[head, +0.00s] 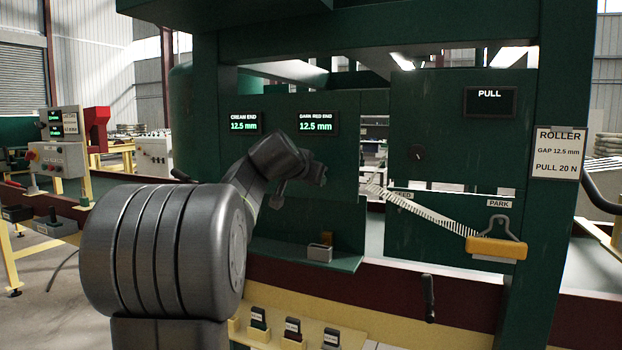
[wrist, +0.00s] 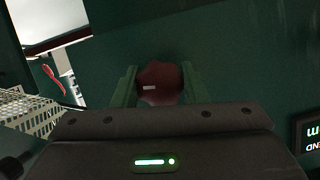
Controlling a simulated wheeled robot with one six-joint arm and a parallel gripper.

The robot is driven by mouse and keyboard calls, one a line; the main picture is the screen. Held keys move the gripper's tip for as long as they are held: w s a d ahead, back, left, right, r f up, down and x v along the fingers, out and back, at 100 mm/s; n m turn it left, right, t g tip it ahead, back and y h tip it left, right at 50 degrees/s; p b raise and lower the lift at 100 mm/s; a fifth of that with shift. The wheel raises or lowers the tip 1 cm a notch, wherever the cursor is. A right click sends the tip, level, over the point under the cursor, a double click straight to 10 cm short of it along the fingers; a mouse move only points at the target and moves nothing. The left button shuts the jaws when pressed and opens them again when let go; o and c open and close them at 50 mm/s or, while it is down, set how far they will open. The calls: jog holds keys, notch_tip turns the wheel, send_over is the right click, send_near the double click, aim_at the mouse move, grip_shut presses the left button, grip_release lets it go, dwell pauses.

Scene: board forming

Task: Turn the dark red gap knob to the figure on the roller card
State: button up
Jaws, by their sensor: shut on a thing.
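My gripper (wrist: 160,88) is shut on the dark red gap knob (wrist: 160,78), with one greenish finger on each side of it in the wrist view. A pale mark shows on the knob's face. In the head view my gripper (head: 318,176) is at the green panel below the displays, and the knob is hidden behind it. The dark red end display (head: 316,122) reads 12.5 mm. The cream end display (head: 244,122) also reads 12.5 mm. The roller card (head: 558,153) on the right post reads gap 12.5 mm and pull 20 N.
A pull display (head: 489,101) shows no figure, with a black dial (head: 417,153) below it. A pale toothed strip (head: 430,213) runs down to an orange-yellow handle (head: 497,247) by the park label. A small grey block (head: 320,252) sits on the green ledge.

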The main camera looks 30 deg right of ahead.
jog(key=shift+f, duration=0.15)
jog(key=o, duration=1)
jog(key=shift+c, duration=0.2)
jog(key=v, duration=1.4)
jog(key=shift+b, duration=0.4)
jog(key=shift+w+d, duration=0.1)
jog(key=shift+w, duration=0.05)
jog(key=x, duration=1.3)
jog(key=shift+w+d+f+p, duration=0.1)
jog(key=shift+w+d+p, duration=0.2)
jog(key=shift+p, duration=0.1)
jog(key=shift+s, duration=0.1)
jog(key=shift+a, duration=0.1)
